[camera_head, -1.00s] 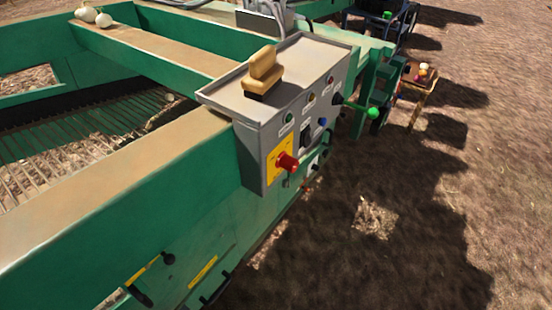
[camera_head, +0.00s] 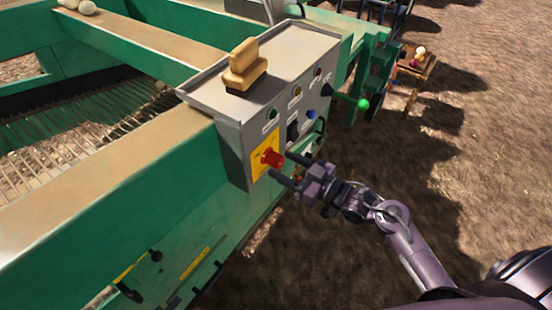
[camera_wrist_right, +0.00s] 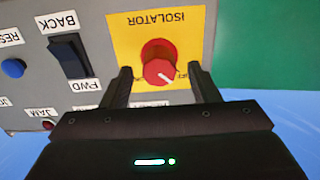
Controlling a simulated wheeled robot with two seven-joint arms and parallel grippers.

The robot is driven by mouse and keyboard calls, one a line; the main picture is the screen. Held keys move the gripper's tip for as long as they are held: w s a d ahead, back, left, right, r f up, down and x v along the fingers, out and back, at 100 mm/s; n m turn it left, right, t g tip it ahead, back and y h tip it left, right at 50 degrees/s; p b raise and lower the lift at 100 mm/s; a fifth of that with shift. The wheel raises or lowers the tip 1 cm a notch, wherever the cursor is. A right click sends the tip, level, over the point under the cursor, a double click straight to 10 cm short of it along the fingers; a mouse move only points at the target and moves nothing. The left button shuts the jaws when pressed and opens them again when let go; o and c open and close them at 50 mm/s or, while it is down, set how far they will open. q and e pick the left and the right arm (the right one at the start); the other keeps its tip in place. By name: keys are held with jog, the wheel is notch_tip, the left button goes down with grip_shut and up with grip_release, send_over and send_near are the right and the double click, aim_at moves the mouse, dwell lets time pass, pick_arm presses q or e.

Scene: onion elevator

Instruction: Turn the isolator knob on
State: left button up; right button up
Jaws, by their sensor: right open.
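The isolator knob (camera_head: 271,157) is red, on a yellow plate (camera_head: 258,165) on the front of the grey control box (camera_head: 235,140). My right gripper (camera_head: 279,166) reaches in from the lower right, its fingers pointing at the knob. In the right wrist view the knob (camera_wrist_right: 159,66) lies between the open fingers (camera_wrist_right: 164,80), one on each side, with gaps to both. Its white pointer mark slants towards the "OFF" side, partly hard to read. The picture is upside down there. My left gripper is not in view.
A black BACK/FWD switch (camera_wrist_right: 70,57) and a blue button (camera_wrist_right: 13,67) sit beside the plate. A green-tipped lever (camera_head: 362,104) juts out to the right. Open ground lies right of the machine.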

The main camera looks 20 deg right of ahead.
aim_at(273, 159)
jog(key=shift+x, duration=1.5)
